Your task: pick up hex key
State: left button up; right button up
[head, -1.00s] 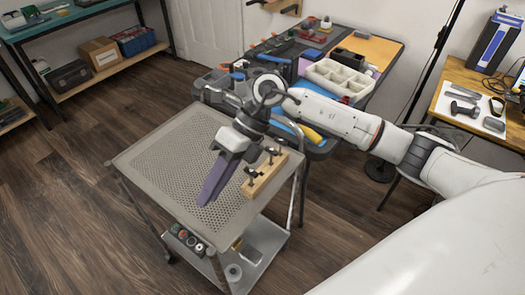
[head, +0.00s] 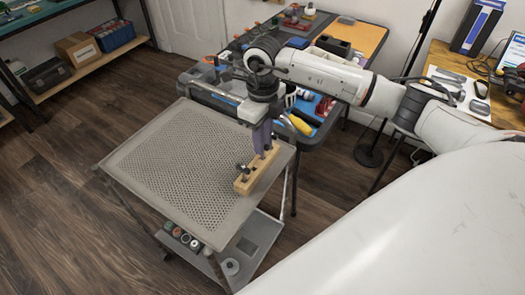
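A wooden block (head: 258,171) lies near the right edge of the perforated cart top. A small dark handle (head: 243,168), probably one of the hex keys, stands out of the block's near end. My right gripper (head: 263,151) points straight down, with its purple fingers over the far end of the block. The fingers hide whatever stands there, and I cannot tell whether they touch or hold a key. The gap between the fingers is not clear from this angle. My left gripper is not in view.
The cart top (head: 165,155) is otherwise bare. Its lower shelf (head: 262,228) holds several small round items. Behind stands a crowded workbench with a yellow-handled tool (head: 300,125). A desk (head: 455,75) is at the right, shelves at the left.

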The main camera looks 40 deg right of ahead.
jog(key=shift+f, duration=1.3)
grip_shut()
jog(key=shift+r, duration=0.15)
